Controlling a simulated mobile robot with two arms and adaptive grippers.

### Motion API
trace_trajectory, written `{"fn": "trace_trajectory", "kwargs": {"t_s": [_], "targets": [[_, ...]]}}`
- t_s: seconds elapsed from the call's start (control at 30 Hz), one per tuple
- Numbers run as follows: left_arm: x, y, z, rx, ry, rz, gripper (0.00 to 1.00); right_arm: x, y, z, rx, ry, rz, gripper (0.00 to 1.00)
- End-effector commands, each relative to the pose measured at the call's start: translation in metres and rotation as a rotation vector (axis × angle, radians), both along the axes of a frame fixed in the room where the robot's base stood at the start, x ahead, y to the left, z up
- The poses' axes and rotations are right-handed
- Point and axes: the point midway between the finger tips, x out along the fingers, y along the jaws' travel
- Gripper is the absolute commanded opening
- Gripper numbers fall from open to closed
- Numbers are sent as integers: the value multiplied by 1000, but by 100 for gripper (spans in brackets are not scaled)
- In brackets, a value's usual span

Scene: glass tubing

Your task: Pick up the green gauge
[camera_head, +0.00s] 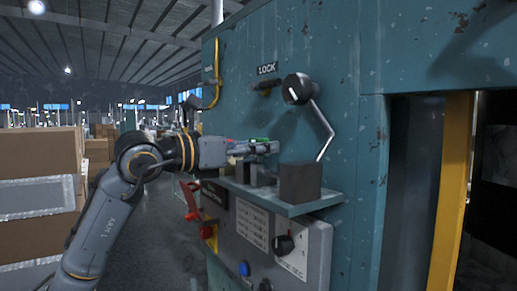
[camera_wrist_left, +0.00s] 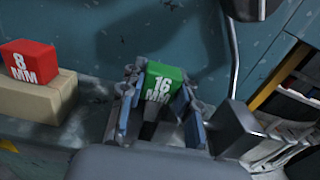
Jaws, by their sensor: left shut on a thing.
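The green gauge (camera_wrist_left: 165,82), a block marked "16 MM", sits between the two fingers of my left gripper (camera_wrist_left: 160,105) in the left wrist view. The fingers are shut on it, one on each side. In the head view my left gripper (camera_head: 265,148) reaches in from the left, above the small shelf (camera_head: 318,206) on the teal machine. Only a sliver of green (camera_head: 262,140) shows there behind the fingers. Whether the gauge is clear of its support cannot be told. My right gripper is in neither view.
A red "8 MM" gauge (camera_wrist_left: 28,62) sits on a tan block (camera_wrist_left: 38,98) to the left in the wrist view. A dark block (camera_head: 300,182) stands on the shelf right of the gripper.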

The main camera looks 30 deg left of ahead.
Motion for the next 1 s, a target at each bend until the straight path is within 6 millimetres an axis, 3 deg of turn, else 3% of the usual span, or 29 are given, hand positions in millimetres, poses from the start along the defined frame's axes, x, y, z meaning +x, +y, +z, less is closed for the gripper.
{"fn": "trace_trajectory", "kwargs": {"t_s": [0.67, 0.8, 1.0], "targets": [[0, 0, 103, 0, -1, 0, 1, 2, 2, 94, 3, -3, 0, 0], [-1, 0, 126, -1, -5, -1, 1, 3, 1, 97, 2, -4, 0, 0], [0, 0, 142, -2, -4, -1, 1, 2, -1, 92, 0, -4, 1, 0]]}}
